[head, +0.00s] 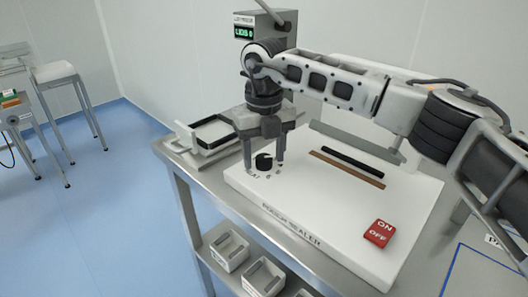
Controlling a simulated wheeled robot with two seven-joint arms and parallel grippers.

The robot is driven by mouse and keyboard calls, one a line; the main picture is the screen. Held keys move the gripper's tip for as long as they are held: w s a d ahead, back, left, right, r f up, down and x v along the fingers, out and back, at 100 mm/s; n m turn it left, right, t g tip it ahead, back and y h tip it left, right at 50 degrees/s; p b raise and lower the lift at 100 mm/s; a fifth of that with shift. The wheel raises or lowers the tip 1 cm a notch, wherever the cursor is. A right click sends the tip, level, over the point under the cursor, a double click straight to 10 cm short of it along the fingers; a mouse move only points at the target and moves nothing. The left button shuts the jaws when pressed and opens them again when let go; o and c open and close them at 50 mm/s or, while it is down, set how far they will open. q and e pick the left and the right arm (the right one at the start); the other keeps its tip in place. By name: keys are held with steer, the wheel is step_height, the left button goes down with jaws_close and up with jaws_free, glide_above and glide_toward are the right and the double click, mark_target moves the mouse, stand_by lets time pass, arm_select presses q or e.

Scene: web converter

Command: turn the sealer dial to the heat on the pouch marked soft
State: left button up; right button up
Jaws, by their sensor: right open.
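The black sealer dial (263,163) stands on the white top of the pouch sealer (310,200), with small markings around it that are too small to read fully. My right gripper (264,164) points down over the dial and is open, one finger to each side of it. I cannot tell whether a finger touches the dial. The direction of the dial's pointer is not clear. No pouch marked soft can be made out. My left gripper is not in view.
A red ON/OFF switch (379,233) sits at the sealer's right front. A box with a green display (243,32) stands behind my arm. Bins (229,247) fill the shelf below.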

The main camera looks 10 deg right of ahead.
mark_target(264, 157)
steer(key=shift+r, duration=0.1)
step_height(264, 157, up, 16)
stand_by(0.4)
